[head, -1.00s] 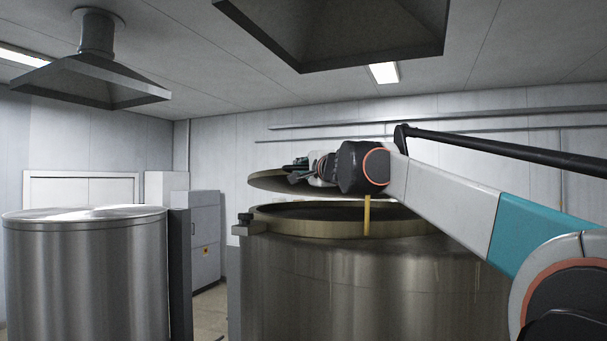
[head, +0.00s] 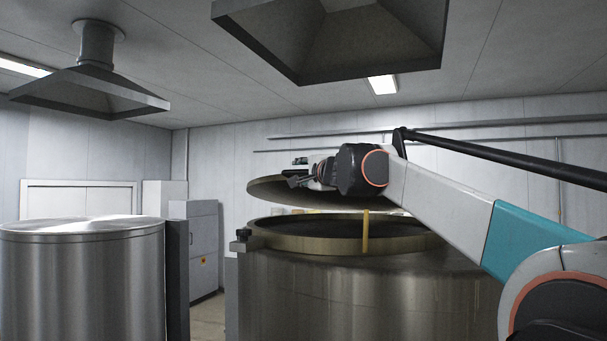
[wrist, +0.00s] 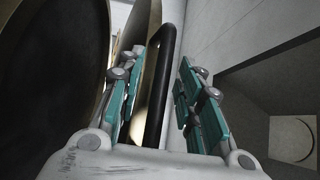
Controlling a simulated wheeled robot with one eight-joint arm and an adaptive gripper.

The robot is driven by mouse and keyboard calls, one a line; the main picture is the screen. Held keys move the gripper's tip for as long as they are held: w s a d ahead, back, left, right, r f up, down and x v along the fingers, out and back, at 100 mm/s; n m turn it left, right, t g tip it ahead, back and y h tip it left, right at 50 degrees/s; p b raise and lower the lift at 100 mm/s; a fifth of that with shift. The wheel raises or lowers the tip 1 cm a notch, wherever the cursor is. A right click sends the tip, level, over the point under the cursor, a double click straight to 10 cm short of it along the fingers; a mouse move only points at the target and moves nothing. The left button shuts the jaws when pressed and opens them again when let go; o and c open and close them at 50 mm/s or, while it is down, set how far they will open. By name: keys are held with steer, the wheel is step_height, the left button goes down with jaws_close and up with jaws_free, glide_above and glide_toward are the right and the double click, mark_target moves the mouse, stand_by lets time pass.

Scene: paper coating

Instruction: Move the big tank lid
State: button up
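The big tank (head: 370,295) is a large brown-grey metal cylinder with a raised brass-coloured rim (head: 285,243). Its round lid (head: 275,190) is off the rim and hangs tilted above the opening, with a gap below it. My gripper (head: 295,180) is at the lid's upper side. In the wrist view, a black loop handle (wrist: 164,75) lies between my gripper's two teal-padded fingers (wrist: 158,95). The lid moves with the gripper, so I take the fingers as closed on the handle, though contact on the right pad is unclear. My arm hides the lid's right part.
A yellow upright bar (head: 366,232) stands at the opening. A smaller steel tank (head: 80,280) with a flat top stands at left. Hoods hang above, one (head: 330,40) over the big tank and one (head: 90,88) at left. Grey cabinets (head: 203,245) stand behind.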

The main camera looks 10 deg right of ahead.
steer(key=s+d, duration=0.1)
steer(key=s, duration=1.1)
steer(key=shift+d+f, duration=0.35)
steer(key=shift+d, duration=0.05)
steer(key=s+a+f+n+g+y+b, duration=0.1)
steer(key=s+a+f+n+g+b, duration=0.4)
steer(key=f, duration=1)
steer(key=s+a+f+n+t+y+b, duration=0.15)
steer(key=s+f+b, duration=0.65)
steer(key=f, duration=0.8)
steer(key=s+a+f+n+g+b, duration=0.4)
steer(key=f+b, duration=0.5)
steer(key=f, duration=0.6)
steer(key=s+d+f+n+g+h+b, duration=0.1)
steer(key=s+f+b, duration=0.4)
steer(key=f, duration=0.9)
steer(key=s+d+f+n+g+h+b, duration=0.1)
steer(key=s+d+f+b, duration=0.3)
steer(key=f, duration=1)
steer(key=s+d+f+n+g+h+b, duration=0.2)
steer(key=s+f+b, duration=0.5)
steer(key=f, duration=0.8)
steer(key=s+d+n+h, duration=0.1)
steer(key=s, duration=0.2)
steer(key=shift+s+b, duration=0.2)
steer(key=shift+b, duration=0.15)
steer(key=shift+f+h, duration=0.1)
steer(key=shift+h, duration=0.15)
